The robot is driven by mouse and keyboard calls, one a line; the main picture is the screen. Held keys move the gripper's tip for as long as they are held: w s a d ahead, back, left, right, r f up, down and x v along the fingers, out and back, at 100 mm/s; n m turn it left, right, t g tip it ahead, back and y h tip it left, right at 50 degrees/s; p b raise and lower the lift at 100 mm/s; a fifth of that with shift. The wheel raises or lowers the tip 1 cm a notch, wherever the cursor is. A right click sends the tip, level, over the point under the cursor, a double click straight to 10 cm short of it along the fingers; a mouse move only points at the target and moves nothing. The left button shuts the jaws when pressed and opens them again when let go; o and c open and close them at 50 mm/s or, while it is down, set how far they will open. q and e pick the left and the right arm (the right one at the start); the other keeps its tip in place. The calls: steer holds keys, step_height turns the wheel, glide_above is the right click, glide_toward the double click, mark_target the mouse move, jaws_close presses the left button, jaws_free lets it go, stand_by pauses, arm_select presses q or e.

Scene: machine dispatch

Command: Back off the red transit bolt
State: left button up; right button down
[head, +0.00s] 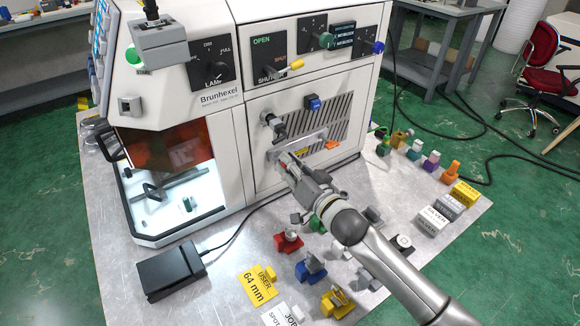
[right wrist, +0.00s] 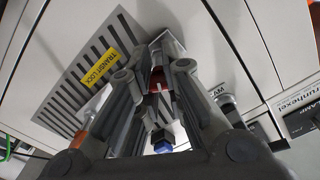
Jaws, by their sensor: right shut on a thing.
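The red transit bolt (right wrist: 158,78) shows in the right wrist view between the two fingertips of my right gripper (right wrist: 156,70), at the vented side panel of the machine. My right gripper is shut on it. In the head view my right gripper (head: 287,164) is at the panel just below the grey bar handle, and its fingers largely hide the bolt. A yellow TRANSIT LOCK label (right wrist: 98,68) is on the panel beside the bolt. My left gripper is not in view.
The white Brunhexel machine (head: 222,120) stands on a metal table (head: 120,240). A black box (head: 170,275) with a cable lies in front. Red (head: 288,242), blue (head: 310,267) and yellow (head: 337,302) pieces stand below my arm. An orange part (head: 332,145) is on the panel.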

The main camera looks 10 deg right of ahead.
steer(key=shift+n+p, duration=0.35)
steer(key=shift+n, duration=2.25)
steer(key=shift+n+p, duration=0.4)
steer(key=shift+n, duration=0.5)
steer(key=n, duration=0.3)
